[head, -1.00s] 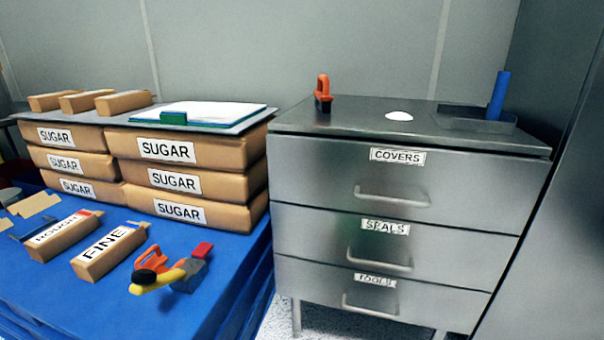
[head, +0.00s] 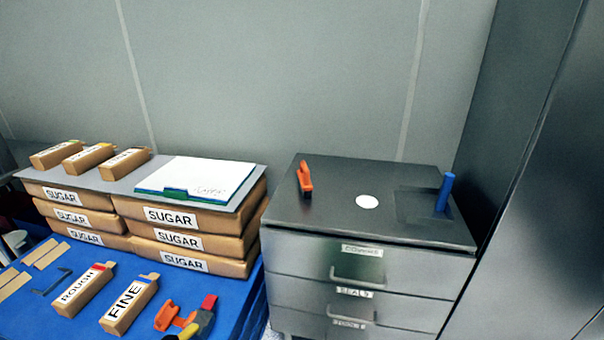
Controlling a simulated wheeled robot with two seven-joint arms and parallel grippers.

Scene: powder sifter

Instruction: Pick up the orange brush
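An orange item with a dark part low on it (head: 305,178), which may be the orange brush, stands on the left part of the metal cabinet top (head: 330,215). Its bristles cannot be made out. Another orange tool (head: 168,316) lies on the blue surface at the bottom, next to a grey tool with a red end (head: 203,314) and a yellow piece (head: 188,332) cut by the frame edge. Neither of my grippers is in view.
A white disc (head: 367,202) and a blue upright cylinder (head: 445,192) in a shallow dark tray are on the cabinet top. Stacked SUGAR bags (head: 195,243) carry a white clipboard (head: 205,178).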

